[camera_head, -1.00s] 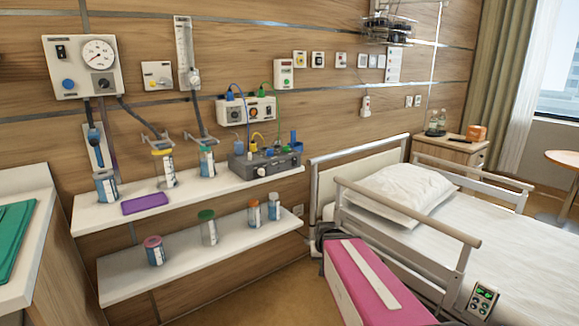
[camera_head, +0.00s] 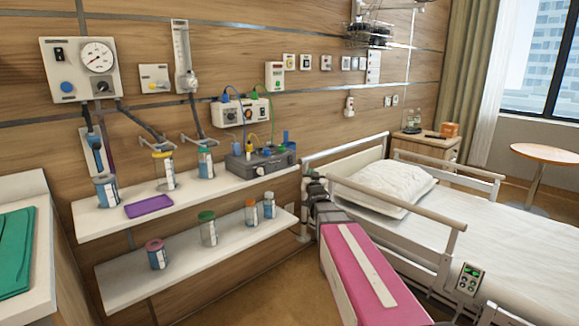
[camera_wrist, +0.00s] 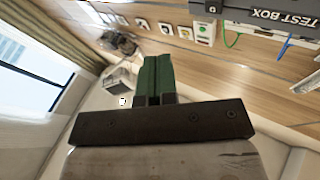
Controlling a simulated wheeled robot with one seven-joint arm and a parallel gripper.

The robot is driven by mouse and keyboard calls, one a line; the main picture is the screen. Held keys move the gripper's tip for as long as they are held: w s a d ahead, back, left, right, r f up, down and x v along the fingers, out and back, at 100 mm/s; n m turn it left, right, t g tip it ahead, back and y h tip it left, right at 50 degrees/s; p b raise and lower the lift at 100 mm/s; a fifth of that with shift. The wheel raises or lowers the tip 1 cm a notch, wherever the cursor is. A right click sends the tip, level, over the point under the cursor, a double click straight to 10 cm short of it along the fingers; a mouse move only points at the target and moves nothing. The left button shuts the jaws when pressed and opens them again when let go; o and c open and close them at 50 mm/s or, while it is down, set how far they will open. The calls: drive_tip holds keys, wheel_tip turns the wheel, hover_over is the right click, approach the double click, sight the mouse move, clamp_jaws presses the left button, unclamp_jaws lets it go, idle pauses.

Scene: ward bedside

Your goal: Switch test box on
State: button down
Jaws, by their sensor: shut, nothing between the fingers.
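The test box (camera_head: 262,162) is a dark grey box with plugs and cables on top, standing on the upper wall shelf (camera_head: 190,193). In the wrist view, its front edge with an inverted TEST BOX label (camera_wrist: 285,20) shows at the upper right, cut off by the frame. I cannot make out its switch or whether it is on. My gripper (camera_wrist: 158,60) shows in the wrist view as two green fingers pressed together, shut and empty. The fingers are apart from the box, which lies to their right. In the head view the fingers cannot be made out.
A white wall unit (camera_head: 241,112) with blue and green cables hangs above the box. A purple pad (camera_head: 149,206) and jars stand left of it on the shelf. The bed (camera_head: 480,240) with its rail (camera_head: 400,200) is at the right. Floor shows between shelf and bed.

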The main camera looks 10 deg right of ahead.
sight(290, 160)
wheel_tip(290, 160, up, 3)
drive_tip(key=shift+s+a+t, duration=0.1)
drive_tip(key=shift+t, duration=0.7)
drive_tip(key=shift+w+a+f, duration=0.2)
drive_tip(key=shift+w+a, duration=0.65)
drive_tip(key=shift+w, duration=0.35)
drive_tip(key=shift+w+a+f, duration=0.2)
drive_tip(key=shift+w+a, duration=0.65)
drive_tip(key=shift+w, duration=0.3)
drive_tip(key=shift+w+a+f, duration=0.2)
drive_tip(key=shift+w+a, duration=0.65)
drive_tip(key=shift+w, duration=0.35)
drive_tip(key=shift+w+a, duration=0.25)
drive_tip(key=shift+w, duration=0.1)
drive_tip(key=shift+w+a, duration=0.15)
drive_tip(key=shift+w, duration=0.1)
drive_tip(key=shift+s, duration=0.1)
drive_tip(key=shift+s+d, duration=0.45)
drive_tip(key=shift+s, duration=0.1)
